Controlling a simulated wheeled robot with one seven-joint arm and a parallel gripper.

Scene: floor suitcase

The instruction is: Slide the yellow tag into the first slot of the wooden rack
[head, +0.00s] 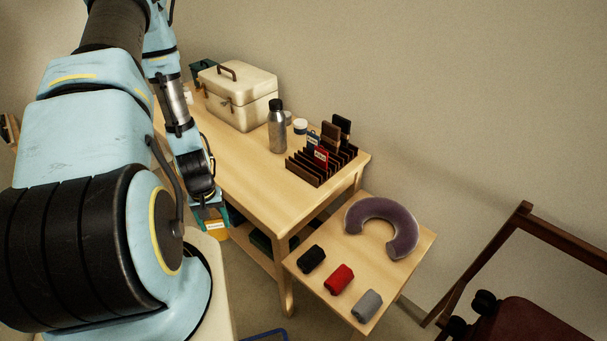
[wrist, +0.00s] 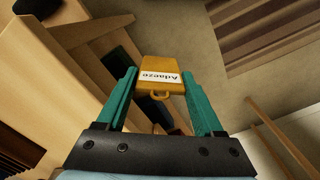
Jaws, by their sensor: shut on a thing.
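The yellow tag (wrist: 161,71), with a white label reading "Adaeze" and a small loop, is between the teal fingers of my gripper (wrist: 160,82), shut on it. In the head view the tag (head: 216,229) shows low beside the table's left front edge, held by my gripper (head: 211,217), well apart from the rack. The dark wooden rack (head: 301,174) stands at the table's right end with several slots. Which slot is first is not marked visibly.
On the wooden table (head: 240,171) stand a metal bottle (head: 277,128), small jars (head: 300,126) and a cream case (head: 238,97). A lower side table (head: 325,251) holds a purple neck pillow (head: 393,211) and black, red and grey rolls.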

